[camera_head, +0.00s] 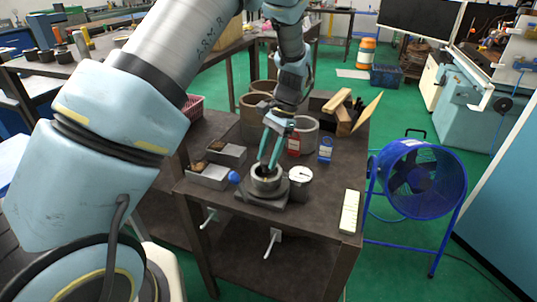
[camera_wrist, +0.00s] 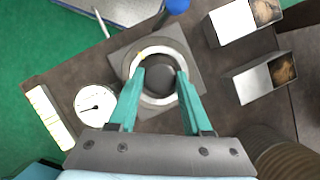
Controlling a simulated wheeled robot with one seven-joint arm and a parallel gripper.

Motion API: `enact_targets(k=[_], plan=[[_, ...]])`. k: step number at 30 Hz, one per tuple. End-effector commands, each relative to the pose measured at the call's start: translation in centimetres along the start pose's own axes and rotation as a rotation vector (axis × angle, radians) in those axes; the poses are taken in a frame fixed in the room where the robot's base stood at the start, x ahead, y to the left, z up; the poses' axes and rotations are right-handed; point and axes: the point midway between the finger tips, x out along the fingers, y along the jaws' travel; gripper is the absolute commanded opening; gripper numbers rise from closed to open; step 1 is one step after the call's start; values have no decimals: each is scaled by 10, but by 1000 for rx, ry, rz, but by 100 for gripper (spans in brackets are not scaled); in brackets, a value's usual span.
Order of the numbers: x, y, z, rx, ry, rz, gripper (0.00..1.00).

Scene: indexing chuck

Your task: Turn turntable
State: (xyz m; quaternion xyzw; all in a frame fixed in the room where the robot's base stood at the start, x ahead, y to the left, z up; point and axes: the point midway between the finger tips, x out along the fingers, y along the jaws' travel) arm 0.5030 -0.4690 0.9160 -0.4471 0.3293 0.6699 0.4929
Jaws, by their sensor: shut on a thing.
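The turntable (camera_head: 266,189) is a round metal chuck with a raised ring on a dark square base, near the front of the brown table. In the wrist view its light ring (camera_wrist: 159,102) surrounds a dark round centre, and a small yellow mark shows on the ring's upper left. My gripper (camera_head: 267,166) points down into the turntable from above. In the wrist view my gripper's (camera_wrist: 161,73) two teal fingers lie on opposite sides of the ring and are shut on it. Whether the tips press from inside or outside cannot be told.
A white dial gauge (camera_head: 300,174) stands close to the right of the turntable. Metal boxes (camera_head: 207,176) and a blue knob (camera_head: 233,177) are to the left. Grey cylinders (camera_head: 302,134) stand behind. A pale block (camera_head: 349,212) lies at the right edge; a blue fan (camera_head: 418,178) stands beyond.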

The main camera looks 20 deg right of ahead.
Motion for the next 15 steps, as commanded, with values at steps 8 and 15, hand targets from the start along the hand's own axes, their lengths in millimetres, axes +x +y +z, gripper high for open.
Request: enact_targets(k=[8,15], plan=[[0,-2,0,-235,3,99,0],[0,-3,0,-402,3,167,0]])
